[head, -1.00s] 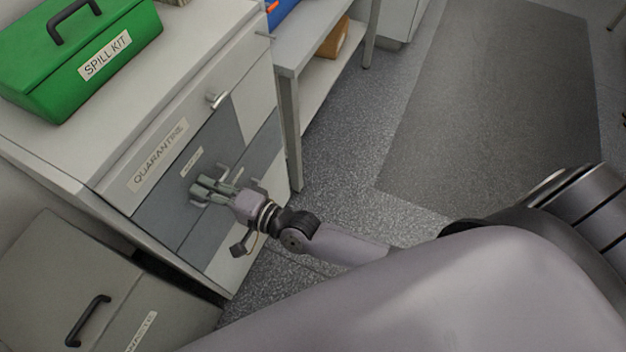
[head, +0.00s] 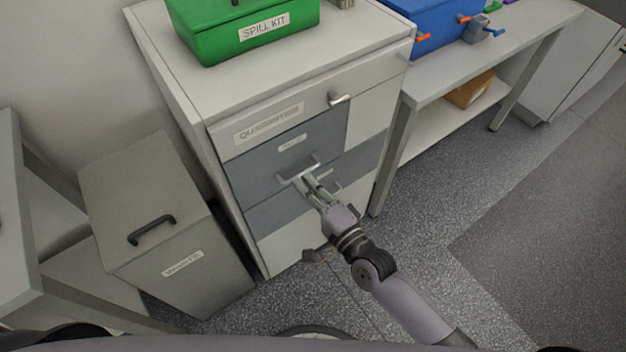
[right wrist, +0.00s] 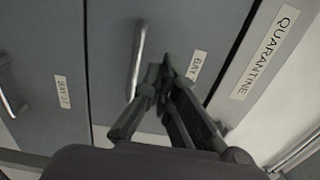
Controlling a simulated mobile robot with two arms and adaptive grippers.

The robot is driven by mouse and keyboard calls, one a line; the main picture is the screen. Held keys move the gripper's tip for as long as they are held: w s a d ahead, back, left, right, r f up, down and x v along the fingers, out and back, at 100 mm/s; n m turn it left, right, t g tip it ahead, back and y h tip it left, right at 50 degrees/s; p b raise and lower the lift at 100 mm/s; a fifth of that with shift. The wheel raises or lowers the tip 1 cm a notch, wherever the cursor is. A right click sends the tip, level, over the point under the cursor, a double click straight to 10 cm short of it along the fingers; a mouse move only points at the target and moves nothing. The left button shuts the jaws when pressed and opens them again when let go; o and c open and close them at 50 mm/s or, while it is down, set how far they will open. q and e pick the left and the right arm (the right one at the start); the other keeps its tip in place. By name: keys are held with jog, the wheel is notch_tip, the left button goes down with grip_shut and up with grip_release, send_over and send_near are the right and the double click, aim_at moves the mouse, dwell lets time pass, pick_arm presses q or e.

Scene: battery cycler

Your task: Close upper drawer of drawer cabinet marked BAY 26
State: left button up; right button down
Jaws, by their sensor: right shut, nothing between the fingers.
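The drawer cabinet (head: 225,140) stands in the middle of the head view. Below its QUARANTINE label is the upper grey drawer (head: 262,168), with a small label and a bar handle (head: 298,167). Its front looks about flush with the cabinet face. In the right wrist view the drawer label (right wrist: 195,66) reads BAY, with its number hidden by the finger. The drawer below (right wrist: 40,60) is marked BAY 27. My right gripper (head: 308,181) is shut and empty at the upper drawer's front, beside the handle; I cannot tell if it touches. My left gripper is out of view.
A green spill kit (head: 245,32) sits on the cabinet top. A grey lidded waste bin (head: 165,235) stands to its left. A table (head: 440,85) with a blue box (head: 430,28) stands to its right. The floor at right (head: 540,230) is clear.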

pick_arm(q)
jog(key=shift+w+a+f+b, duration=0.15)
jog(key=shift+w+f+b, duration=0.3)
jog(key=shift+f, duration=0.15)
pick_arm(e)
jog(key=v, duration=0.8)
jog(key=shift+s, duration=0.25)
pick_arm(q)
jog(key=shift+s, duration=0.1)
pick_arm(e)
jog(key=shift+d+f, duration=0.1)
jog(key=shift+d, duration=0.05)
